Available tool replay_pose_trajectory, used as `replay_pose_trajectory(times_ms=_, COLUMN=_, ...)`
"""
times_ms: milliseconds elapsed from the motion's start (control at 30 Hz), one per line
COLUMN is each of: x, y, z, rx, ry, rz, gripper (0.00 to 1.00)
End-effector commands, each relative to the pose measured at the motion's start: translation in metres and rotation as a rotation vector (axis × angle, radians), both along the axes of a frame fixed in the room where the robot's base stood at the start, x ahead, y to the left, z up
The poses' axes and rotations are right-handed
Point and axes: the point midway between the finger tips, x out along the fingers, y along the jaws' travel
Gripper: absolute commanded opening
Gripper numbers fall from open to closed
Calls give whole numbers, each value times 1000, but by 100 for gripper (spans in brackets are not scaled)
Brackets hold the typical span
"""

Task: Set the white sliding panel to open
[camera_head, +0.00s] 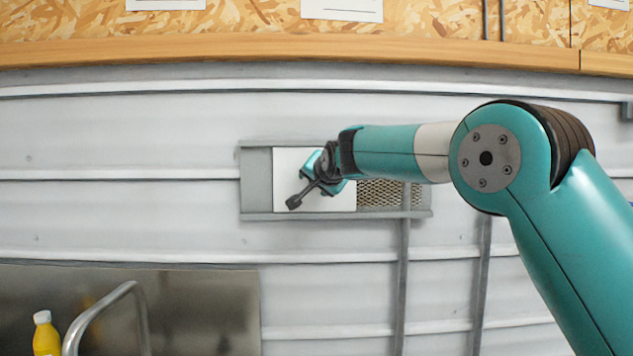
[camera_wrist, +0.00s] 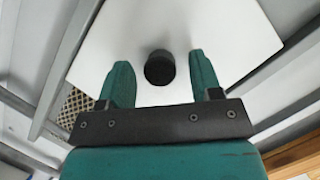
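The white sliding panel (camera_head: 289,170) sits in a grey wall frame, in the middle of the head view. Mesh (camera_head: 380,194) shows to its right and a plain grey plate (camera_head: 257,180) to its left. In the wrist view the panel (camera_wrist: 225,35) fills the upper middle, with a round black knob (camera_wrist: 160,68) on it. My gripper (camera_wrist: 160,62) is open, one teal finger on each side of the knob, with gaps showing. In the head view my gripper (camera_head: 319,168) is in front of the panel and hides the knob.
Grey rails (camera_head: 330,216) run above and below the panel. Vertical pipes (camera_head: 403,270) pass at the lower right. A steel surface with a curved tube (camera_head: 137,300) and a yellow bottle (camera_head: 45,335) are at the lower left. A wooden ledge (camera_head: 250,50) runs above.

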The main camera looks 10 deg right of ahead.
Motion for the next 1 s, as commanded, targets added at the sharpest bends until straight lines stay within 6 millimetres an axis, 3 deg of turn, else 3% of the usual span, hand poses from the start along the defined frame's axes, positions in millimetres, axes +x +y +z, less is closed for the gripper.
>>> replay_pose_trajectory(times_ms=267, x=-14, y=-1, z=3, rx=0, ry=-3, rz=0, gripper=59)
replay_pose_trajectory(times_ms=700, x=-117, y=-6, z=33, rx=1, ry=-4, rz=2, gripper=59)
replay_pose_trajectory(times_ms=1000, x=-160, y=-8, z=49, rx=1, ry=-1, rz=1, gripper=59)
